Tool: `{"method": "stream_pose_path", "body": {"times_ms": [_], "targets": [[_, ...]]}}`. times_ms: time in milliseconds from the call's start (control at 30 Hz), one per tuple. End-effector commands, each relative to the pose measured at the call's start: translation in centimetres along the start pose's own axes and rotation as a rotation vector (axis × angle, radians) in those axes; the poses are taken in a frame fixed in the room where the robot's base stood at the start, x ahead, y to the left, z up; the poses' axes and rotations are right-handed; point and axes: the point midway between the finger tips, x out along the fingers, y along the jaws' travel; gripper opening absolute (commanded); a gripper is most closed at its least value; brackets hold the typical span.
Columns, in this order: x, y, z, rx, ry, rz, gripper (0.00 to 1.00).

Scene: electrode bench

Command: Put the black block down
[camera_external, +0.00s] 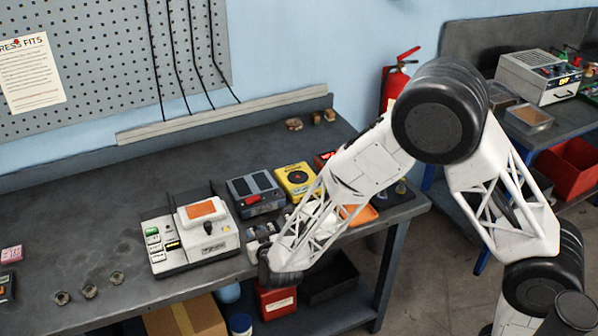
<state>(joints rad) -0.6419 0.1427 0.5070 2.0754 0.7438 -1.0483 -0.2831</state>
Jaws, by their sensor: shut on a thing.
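My arm reaches down over the front of the grey bench (110,235). Its wrist hangs at the front edge, just right of a white device with an orange-topped part. My gripper (261,234) is only partly seen beside the wrist, low and close to this device. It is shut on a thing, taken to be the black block. The fingertips and the block cannot be made out clearly, and I cannot tell whether the block touches the bench.
The white device (190,238) stands left of my gripper. A grey-blue box (255,193) and a yellow box (295,180) stand behind, with an orange tray (358,214) to the right. Several nuts (89,291) lie front left. The bench's left middle is mostly clear.

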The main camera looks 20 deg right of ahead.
Motion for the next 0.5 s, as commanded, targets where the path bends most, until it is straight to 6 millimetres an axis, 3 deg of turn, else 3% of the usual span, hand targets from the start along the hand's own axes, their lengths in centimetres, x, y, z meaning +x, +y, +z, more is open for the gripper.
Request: {"method": "stream_pose_path", "body": {"times_ms": [367, 400, 500], "targets": [[0.07, 0.00, 0.42, 0.000, 0.000, 0.000, 0.00], [0.05, 0.01, 0.41, 0.000, 0.000, 0.000, 0.38], [0.05, 0.01, 0.41, 0.000, 0.000, 0.000, 0.53]]}}
